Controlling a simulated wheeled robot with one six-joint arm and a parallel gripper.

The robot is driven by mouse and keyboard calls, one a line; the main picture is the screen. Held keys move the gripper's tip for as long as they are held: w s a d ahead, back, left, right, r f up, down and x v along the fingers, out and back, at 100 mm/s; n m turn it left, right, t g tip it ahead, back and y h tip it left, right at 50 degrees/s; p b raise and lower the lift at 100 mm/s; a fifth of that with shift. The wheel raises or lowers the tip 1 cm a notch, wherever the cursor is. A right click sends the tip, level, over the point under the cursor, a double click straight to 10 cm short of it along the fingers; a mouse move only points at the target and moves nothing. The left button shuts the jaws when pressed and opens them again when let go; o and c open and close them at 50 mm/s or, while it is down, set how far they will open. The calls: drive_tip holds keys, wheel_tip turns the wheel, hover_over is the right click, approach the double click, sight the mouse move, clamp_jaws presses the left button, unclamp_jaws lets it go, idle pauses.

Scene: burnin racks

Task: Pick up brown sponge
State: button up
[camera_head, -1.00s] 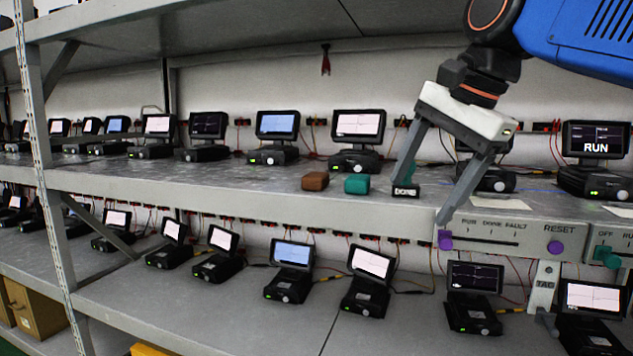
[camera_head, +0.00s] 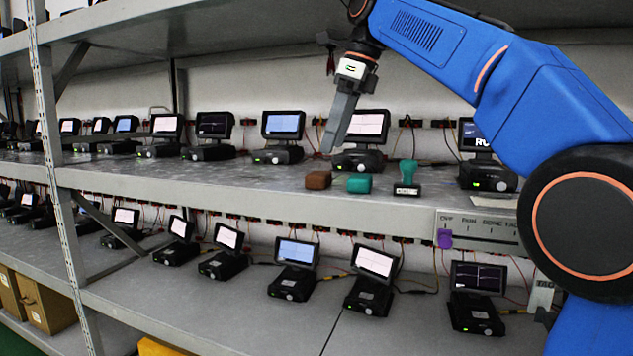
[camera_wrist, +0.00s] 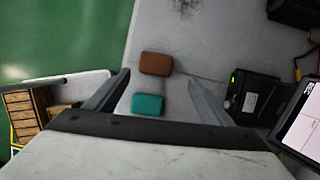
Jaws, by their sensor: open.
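The brown sponge (camera_head: 318,180) is a small block lying near the front edge of the middle shelf. In the wrist view the brown sponge (camera_wrist: 156,63) lies ahead of the jaws, a little beyond the fingertips. My gripper (camera_head: 328,148) hangs over the shelf, just above and slightly right of the sponge, and touches nothing that I can see. In the wrist view my gripper (camera_wrist: 158,80) has its two fingers wide apart with nothing gripped.
A teal block (camera_head: 359,183) lies right beside the sponge; the teal block (camera_wrist: 148,104) shows between the fingers. A teal-handled stamp (camera_head: 407,180) stands farther right. A monitor device (camera_head: 360,158) stands behind. The shelf is clear left of the sponge.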

sight(320, 173)
drive_tip(key=shift+s+a+x, duration=0.1)
drive_tip(key=shift+s+x, duration=0.05)
drive_tip(key=shift+x, duration=1.1)
drive_tip(key=shift+s+a+x, duration=0.1)
drive_tip(key=shift+a+x, duration=0.05)
drive_tip(key=shift+x, duration=1.15)
drive_tip(key=shift+s+a+x, duration=0.1)
drive_tip(key=shift+s+x, duration=0.05)
drive_tip(key=shift+x, duration=1.1)
drive_tip(key=c, duration=1.1)
